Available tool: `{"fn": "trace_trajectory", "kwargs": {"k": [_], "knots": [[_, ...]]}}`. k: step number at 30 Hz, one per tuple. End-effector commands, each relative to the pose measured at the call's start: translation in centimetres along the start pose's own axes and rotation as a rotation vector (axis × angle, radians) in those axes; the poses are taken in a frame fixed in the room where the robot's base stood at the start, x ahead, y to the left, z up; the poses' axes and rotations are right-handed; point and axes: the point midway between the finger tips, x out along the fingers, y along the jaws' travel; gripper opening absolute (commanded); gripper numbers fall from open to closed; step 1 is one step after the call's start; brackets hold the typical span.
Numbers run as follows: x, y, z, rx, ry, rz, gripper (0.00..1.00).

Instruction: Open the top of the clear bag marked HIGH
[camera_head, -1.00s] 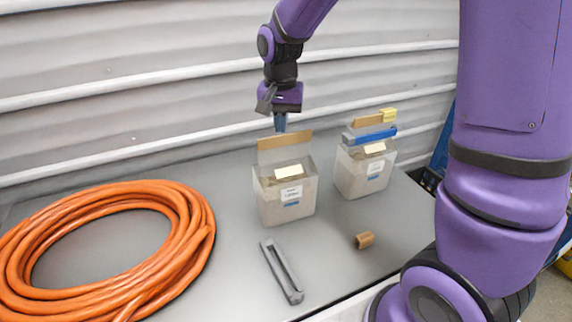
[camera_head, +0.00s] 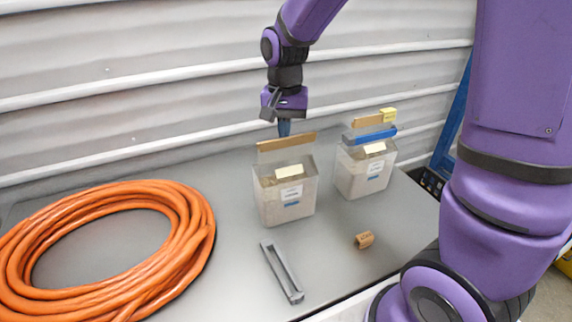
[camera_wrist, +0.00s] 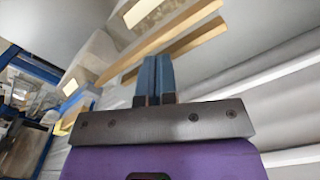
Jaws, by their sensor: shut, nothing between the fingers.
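Two clear bags of pale material stand upright on the grey table. The left bag (camera_head: 287,206) has a tan strip (camera_head: 286,142) along its raised top edge and a label too small to read. The right bag (camera_head: 363,178) carries a blue clip (camera_head: 375,135), a tan strip and a yellow tag (camera_head: 388,114). I cannot read which is marked HIGH. My gripper (camera_head: 284,130) points down at the left bag's top strip, its blue fingers shut and empty. In the wrist view, the fingertips (camera_wrist: 155,59) are close to two parallel tan strips (camera_wrist: 178,29); contact is unclear.
A grey clip (camera_head: 282,272) lies on the table in front of the left bag. A small brown tag (camera_head: 364,240) lies to its right. An orange hose coil (camera_head: 190,235) fills the left side. A corrugated wall (camera_head: 130,80) stands close behind.

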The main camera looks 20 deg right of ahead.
Motion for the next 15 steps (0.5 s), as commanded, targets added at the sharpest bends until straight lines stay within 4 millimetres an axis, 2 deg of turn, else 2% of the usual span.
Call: {"fn": "trace_trajectory", "kwargs": {"k": [15], "knots": [[0.0,1.0,2.0,-0.001,0.000,0.000,0.00]]}}
